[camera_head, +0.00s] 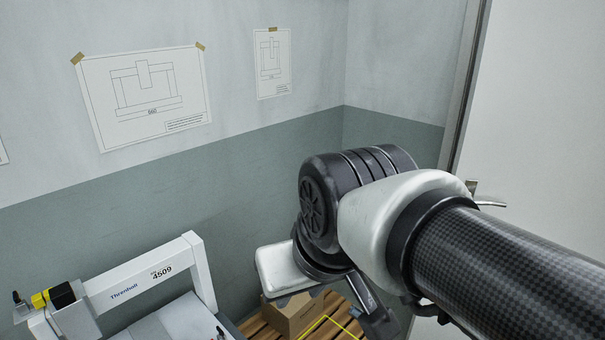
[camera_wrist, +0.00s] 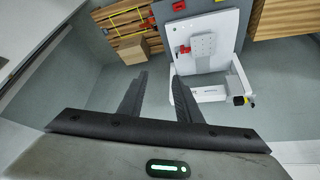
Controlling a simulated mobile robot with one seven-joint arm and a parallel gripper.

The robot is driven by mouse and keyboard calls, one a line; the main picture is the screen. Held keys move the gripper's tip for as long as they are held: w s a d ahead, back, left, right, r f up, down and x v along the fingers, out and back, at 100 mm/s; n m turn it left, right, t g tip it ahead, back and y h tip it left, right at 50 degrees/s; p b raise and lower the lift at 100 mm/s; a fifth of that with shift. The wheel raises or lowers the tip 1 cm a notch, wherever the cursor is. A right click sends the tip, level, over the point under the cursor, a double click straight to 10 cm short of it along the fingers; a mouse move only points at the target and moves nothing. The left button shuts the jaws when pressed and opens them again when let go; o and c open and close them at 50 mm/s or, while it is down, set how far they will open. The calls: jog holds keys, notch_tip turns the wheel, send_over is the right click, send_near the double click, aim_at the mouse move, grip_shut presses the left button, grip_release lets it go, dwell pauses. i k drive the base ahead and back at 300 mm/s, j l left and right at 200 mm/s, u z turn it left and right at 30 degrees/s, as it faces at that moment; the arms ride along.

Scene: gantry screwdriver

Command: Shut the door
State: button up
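The door (camera_head: 540,110) is a plain pale panel at the right of the head view, with a metallic strip along its left edge. Its metal lever handle (camera_head: 490,204) sticks out just behind my arm. My arm hides the lower part of the door, and I cannot tell how far it stands open. In the wrist view my gripper (camera_wrist: 157,88) has its two dark fingers spread apart with nothing between them. The gripper points down toward the floor, apart from the handle; its fingers are mostly hidden in the head view.
A white gantry machine (camera_head: 150,275) stands at lower left, with a red-and-grey fitting (camera_wrist: 203,45) on its plate. Drawings (camera_head: 145,95) hang on the wall.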

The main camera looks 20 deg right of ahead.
aim_at(532, 141)
jog(key=z, duration=1.65)
jog(key=i+z, duration=0.35)
jog(key=z, duration=0.2)
jog(key=i+l, duration=0.1)
jog(key=i, duration=0.25)
jog(key=i+l, duration=0.1)
jog(key=i, duration=0.25)
